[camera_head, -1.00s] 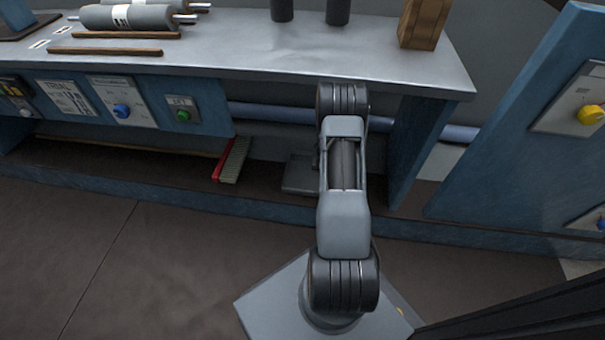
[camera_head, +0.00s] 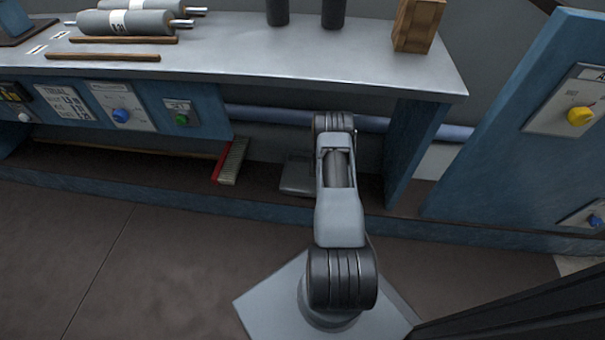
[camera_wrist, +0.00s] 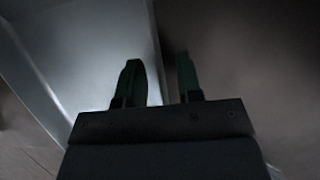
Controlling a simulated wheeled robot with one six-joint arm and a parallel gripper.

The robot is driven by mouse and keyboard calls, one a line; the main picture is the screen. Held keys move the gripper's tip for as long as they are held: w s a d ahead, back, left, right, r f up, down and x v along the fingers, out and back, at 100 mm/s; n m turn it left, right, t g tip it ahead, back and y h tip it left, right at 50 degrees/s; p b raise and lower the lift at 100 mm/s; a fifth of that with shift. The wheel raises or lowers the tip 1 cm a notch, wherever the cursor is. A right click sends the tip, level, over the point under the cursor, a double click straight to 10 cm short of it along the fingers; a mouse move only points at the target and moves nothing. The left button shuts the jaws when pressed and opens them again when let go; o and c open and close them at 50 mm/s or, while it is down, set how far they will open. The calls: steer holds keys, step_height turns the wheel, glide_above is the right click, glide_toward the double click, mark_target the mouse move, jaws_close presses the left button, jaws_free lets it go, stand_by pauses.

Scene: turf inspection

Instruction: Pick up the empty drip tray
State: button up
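The grey drip tray (camera_head: 298,175) lies on the low shelf under the bench, partly hidden behind my arm in the head view. In the wrist view the pale tray (camera_wrist: 90,45) fills the upper left, with a raised wall at its left and an edge running down between my fingers. I see nothing in the visible part of it. My gripper (camera_wrist: 158,60) is open, with one dark green finger over the tray side and the other over the brown shelf side. I cannot tell whether either finger touches the tray. The head view hides my gripper behind the arm.
The bench top (camera_head: 270,50) overhangs the shelf, and a blue upright panel (camera_head: 408,145) bounds the right. A blue pipe (camera_head: 270,114) runs behind. The floor (camera_head: 170,260) in front is clear.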

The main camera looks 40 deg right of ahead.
steer(key=shift+f, duration=0.1)
steer(key=shift+c, duration=0.4)
jaws_close()
